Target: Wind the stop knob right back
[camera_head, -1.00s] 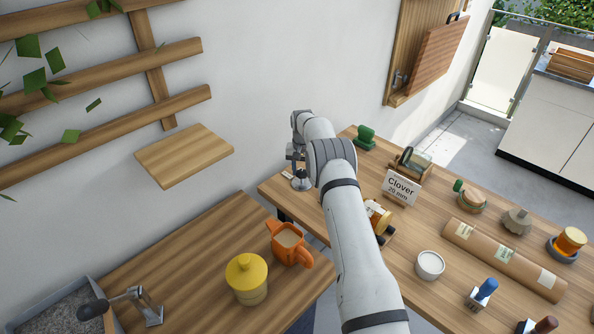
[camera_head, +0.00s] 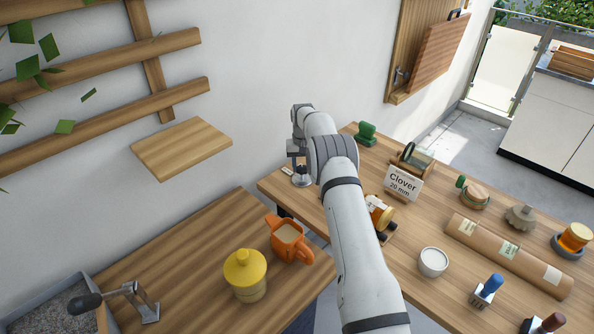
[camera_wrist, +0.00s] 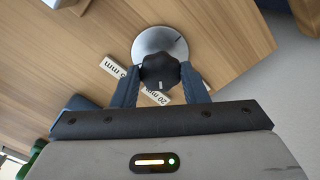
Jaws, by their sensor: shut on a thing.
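The stop knob (camera_wrist: 160,72) is a dark, lobed knob above a round metal base (camera_wrist: 151,42), seen from above in the wrist view. My gripper (camera_wrist: 160,84) is shut on the knob, one finger on each side of it. A white mark shows on the knob's near side and a dark line on the base. In the head view, my gripper (camera_head: 297,160) is at the left end of the long table, above the metal base (camera_head: 302,178). My wrist hides most of the knob there.
White scale labels (camera_wrist: 112,68) lie by the base. A card reading "Clover 20 mm" (camera_head: 402,184) stands on the table, with an amber jar (camera_head: 379,212), a white cup (camera_head: 433,262) and a cardboard tube (camera_head: 509,252) nearby. The wall is close behind my gripper.

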